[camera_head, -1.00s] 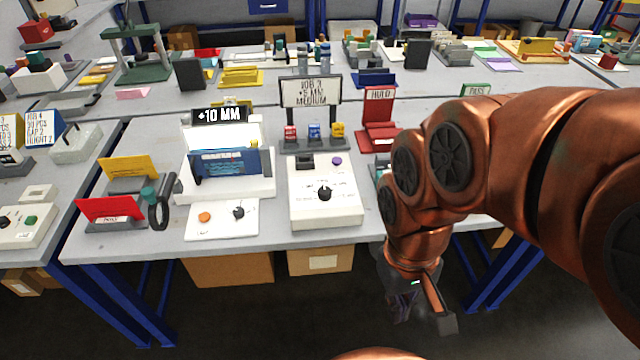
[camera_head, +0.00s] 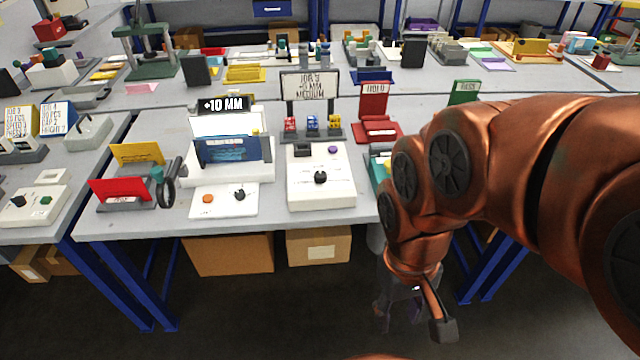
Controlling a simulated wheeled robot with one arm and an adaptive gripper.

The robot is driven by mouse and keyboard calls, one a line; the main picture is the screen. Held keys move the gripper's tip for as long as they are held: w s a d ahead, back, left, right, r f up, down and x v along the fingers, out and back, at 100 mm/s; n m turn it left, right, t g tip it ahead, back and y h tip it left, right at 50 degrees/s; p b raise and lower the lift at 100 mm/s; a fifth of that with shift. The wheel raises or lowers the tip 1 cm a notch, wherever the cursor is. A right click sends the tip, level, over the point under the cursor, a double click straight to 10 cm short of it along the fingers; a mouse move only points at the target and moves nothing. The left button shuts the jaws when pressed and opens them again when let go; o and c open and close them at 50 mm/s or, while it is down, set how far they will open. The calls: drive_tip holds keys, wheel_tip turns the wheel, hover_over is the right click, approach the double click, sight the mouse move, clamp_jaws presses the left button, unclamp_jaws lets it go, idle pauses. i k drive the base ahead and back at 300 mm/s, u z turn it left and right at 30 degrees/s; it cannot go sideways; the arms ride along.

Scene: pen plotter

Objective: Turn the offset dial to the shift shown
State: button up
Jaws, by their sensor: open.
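The black display (camera_head: 223,104) above the plotter reads +10 MM. The plotter (camera_head: 232,158) is a white machine with a blue sheet or panel across its front. In front of it lies a white control plate (camera_head: 222,202) with an orange button (camera_head: 208,199) and a black dial (camera_head: 239,194). A white box to the right carries another black knob (camera_head: 320,177) and a purple button (camera_head: 332,149); its lettering is too small to read. My gripper (camera_head: 412,318) hangs open and empty below the table's front edge, right of the controls and apart from them.
A job sign (camera_head: 310,85) stands behind the white box. A red folder stand (camera_head: 375,112) marked HOLD is right of it. A black-rimmed magnifier (camera_head: 168,190) and a red card holder (camera_head: 122,192) are left of the plate. Cardboard boxes (camera_head: 318,246) sit under the table.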

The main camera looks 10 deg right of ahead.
sight(320, 177)
drive_tip(key=k, duration=0.2)
drive_tip(key=u, duration=1.1)
drive_tip(key=i, duration=0.55)
drive_tip(key=z, duration=0.6)
